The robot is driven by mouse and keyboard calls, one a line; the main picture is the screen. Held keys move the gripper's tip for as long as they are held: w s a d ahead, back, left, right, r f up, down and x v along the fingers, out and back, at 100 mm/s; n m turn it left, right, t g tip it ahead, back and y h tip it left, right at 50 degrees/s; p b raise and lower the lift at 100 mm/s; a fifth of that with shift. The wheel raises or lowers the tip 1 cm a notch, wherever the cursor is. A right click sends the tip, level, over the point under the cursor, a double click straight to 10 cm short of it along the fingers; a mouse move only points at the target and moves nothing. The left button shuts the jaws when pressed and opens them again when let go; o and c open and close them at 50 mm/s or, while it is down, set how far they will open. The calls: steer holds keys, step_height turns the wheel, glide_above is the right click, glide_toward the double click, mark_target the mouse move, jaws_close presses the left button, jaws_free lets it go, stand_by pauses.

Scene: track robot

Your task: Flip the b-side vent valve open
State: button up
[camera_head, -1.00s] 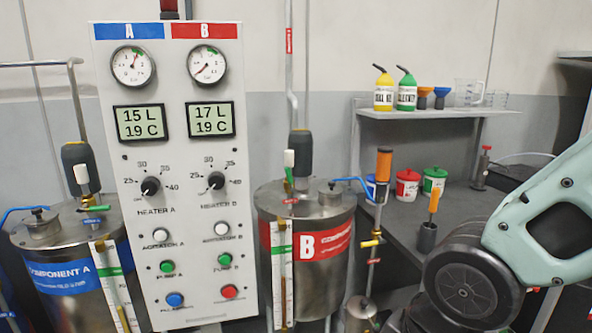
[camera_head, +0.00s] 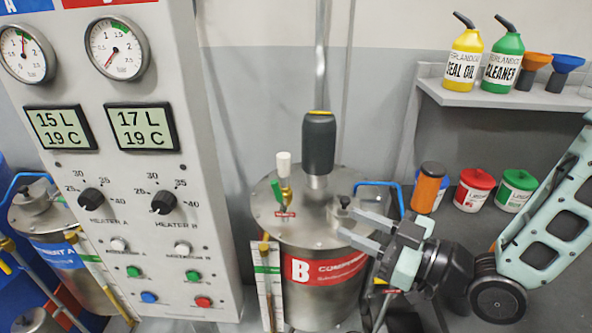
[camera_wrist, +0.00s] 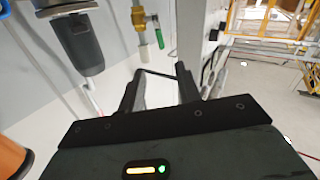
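Tank B (camera_head: 345,267), steel with a red band, stands right of the control panel. On its lid is the vent valve (camera_head: 286,195), a brass body with a white top (camera_head: 283,162). Its green lever (camera_head: 277,190) stands tilted along the left side of the body. In the wrist view the brass valve (camera_wrist: 138,18) and green lever (camera_wrist: 159,36) appear at the top, beyond the fingers. My gripper (camera_head: 350,224) is open and empty over the right front of the lid, apart from the valve. It also shows in the wrist view (camera_wrist: 158,76).
A dark agitator motor (camera_head: 319,143) rises from the lid behind and right of the valve. A small lid fitting (camera_head: 344,205) and blue pipe (camera_head: 385,184) are near my gripper. The control panel (camera_head: 125,225) stands left.

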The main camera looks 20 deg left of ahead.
mark_target(280, 193)
steer(key=p+x, duration=0.6)
steer(key=x, duration=1.1)
steer(key=shift+a+r, duration=0.15)
steer(key=shift+w, duration=0.1)
jaws_close()
